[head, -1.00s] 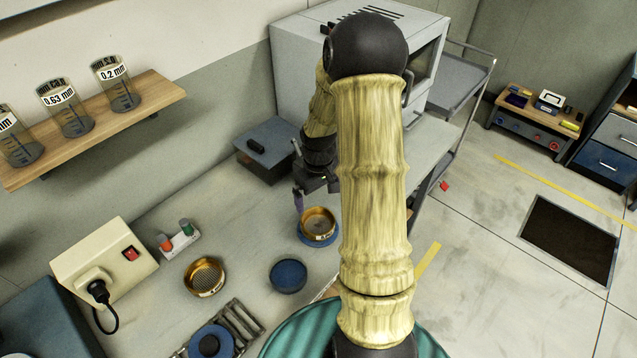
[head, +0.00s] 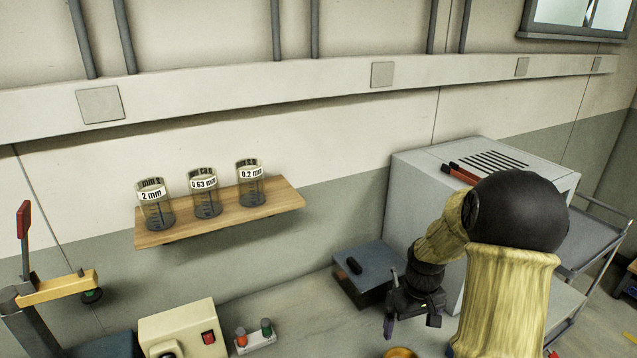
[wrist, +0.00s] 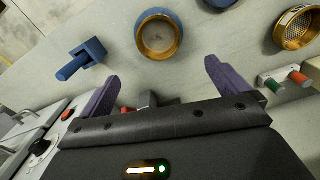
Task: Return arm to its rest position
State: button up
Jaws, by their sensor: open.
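My gripper (head: 410,322) hangs at the end of my arm over the bench, in front of the grey cabinet, in the head view. In the wrist view my gripper (wrist: 165,82) shows two purple fingers spread wide apart with nothing between them. A brass-rimmed sieve or pan (wrist: 159,36) with a blue part around it sits on the bench beyond the fingers. Its rim also shows at the bottom edge of the head view (head: 400,353).
A grey cabinet (head: 420,190) stands behind my arm, with a blue-grey box (head: 372,268) beside it. A wooden shelf (head: 220,214) holds three labelled jars. A blue handled piece (wrist: 82,58) and a mesh sieve (wrist: 296,28) lie on the bench.

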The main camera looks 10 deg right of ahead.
jog(key=s+a+r+m+t, duration=0.1)
jog(key=s+a+r, duration=0.5)
jog(key=s+a, duration=0.6)
jog(key=shift+a+r+m+t, duration=0.15)
jog(key=shift+a+m+t, duration=0.15)
jog(key=shift+a+t, duration=0.4)
jog(key=shift+w+d, duration=0.1)
jog(key=shift+d, duration=0.1)
